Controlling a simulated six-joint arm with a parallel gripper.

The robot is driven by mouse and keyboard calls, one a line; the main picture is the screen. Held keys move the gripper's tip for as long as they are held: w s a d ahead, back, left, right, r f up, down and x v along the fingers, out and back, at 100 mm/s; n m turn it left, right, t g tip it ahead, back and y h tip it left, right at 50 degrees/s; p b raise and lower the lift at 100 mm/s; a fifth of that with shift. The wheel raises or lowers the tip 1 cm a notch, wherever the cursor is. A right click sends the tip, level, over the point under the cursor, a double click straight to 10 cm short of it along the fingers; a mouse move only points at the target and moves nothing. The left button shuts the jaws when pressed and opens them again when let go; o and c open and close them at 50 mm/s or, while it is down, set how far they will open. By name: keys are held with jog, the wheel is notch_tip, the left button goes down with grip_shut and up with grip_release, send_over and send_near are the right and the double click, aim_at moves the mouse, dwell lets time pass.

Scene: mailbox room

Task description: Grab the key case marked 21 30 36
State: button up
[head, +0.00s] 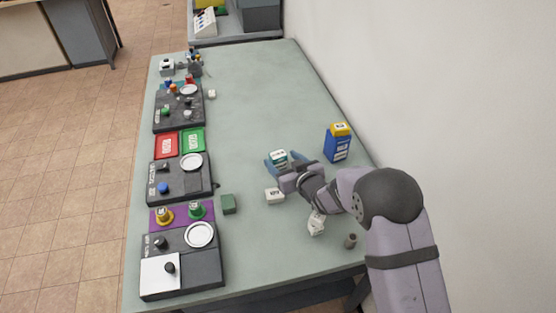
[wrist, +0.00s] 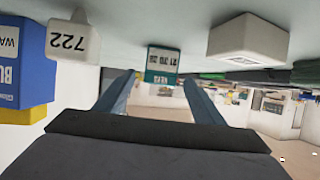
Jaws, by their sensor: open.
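In the wrist view the teal case (wrist: 163,62) shows upside down, with a white label reading roughly 21 30 and a last number too small to be sure of. My gripper (head: 282,162) is open, its blue fingers pointing at the case. In the wrist view my gripper (wrist: 160,82) has a fingertip on either side of the case in the picture. Whether the case is between the fingers or a little ahead cannot be told. Nothing is seen gripped.
A blue box with a yellow top (head: 337,147) stands right of the case. A green block (head: 229,204) and dark panels (head: 180,180) lie left.

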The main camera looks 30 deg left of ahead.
aim_at(281, 159)
jog(key=shift+p+x, duration=0.35)
jog(key=shift+x, duration=1.7)
jog(key=c, duration=1.2)
